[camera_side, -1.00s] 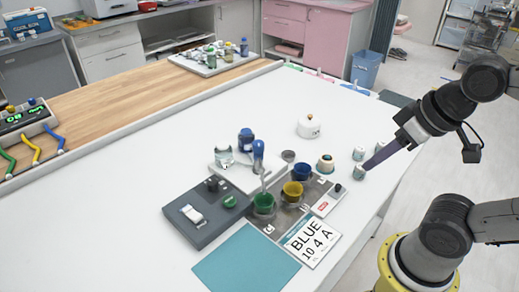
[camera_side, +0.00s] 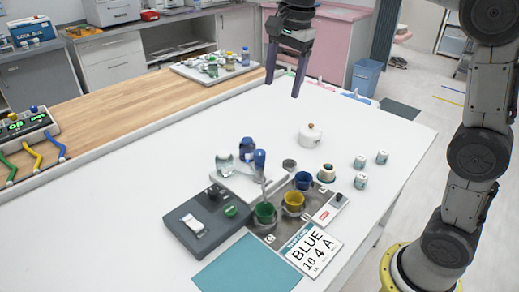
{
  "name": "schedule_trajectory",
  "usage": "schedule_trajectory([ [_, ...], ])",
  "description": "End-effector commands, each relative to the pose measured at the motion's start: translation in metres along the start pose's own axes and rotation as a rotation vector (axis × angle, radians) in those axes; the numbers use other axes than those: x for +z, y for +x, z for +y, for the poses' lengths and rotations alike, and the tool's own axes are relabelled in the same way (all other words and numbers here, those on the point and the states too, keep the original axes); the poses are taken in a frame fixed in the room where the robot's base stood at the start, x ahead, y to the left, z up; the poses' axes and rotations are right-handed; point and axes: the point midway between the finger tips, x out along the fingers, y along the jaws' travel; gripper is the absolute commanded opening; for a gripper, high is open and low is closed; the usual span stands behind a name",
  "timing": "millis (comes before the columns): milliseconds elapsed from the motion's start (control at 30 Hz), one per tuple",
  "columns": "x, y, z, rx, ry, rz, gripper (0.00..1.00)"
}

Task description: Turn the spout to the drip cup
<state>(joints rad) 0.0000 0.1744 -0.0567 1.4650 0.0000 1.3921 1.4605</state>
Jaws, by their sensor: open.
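The spout (camera_side: 262,178), with a blue upper end, rises from the small dispensing station and reaches down toward the green cup (camera_side: 265,212). A yellow cup (camera_side: 293,202) and a blue cup (camera_side: 303,180) stand in a row beside it on a dark plate. A small grey metal cup (camera_side: 289,165) sits behind them; I cannot tell for sure whether it is the drip cup. My gripper (camera_side: 282,88) is open and empty, fingers pointing down, high above the far part of the white table, well apart from the spout.
A card reading "BLUE 10 4 A" (camera_side: 314,248) and a teal mat (camera_side: 248,266) lie in front. A dark box with a white switch (camera_side: 203,222) is at left. A white lidded pot (camera_side: 310,134) and several small jars (camera_side: 361,181) stand right. The table's far middle is clear.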

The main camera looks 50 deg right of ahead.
Motion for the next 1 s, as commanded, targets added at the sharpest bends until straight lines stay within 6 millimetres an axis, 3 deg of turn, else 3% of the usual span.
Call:
schedule_trajectory([
  [100, -0.004, 0.034, -0.033, 0.059, 0.029, -0.006, 0.73],
  [267, -0.006, 0.074, -0.054, 0.117, 0.027, -0.011, 0.73],
  [667, -0.005, 0.123, -0.05, 0.17, 0.025, -0.017, 0.73],
  [1000, -0.004, 0.189, -0.038, 0.171, 0.024, -0.017, 0.73],
])
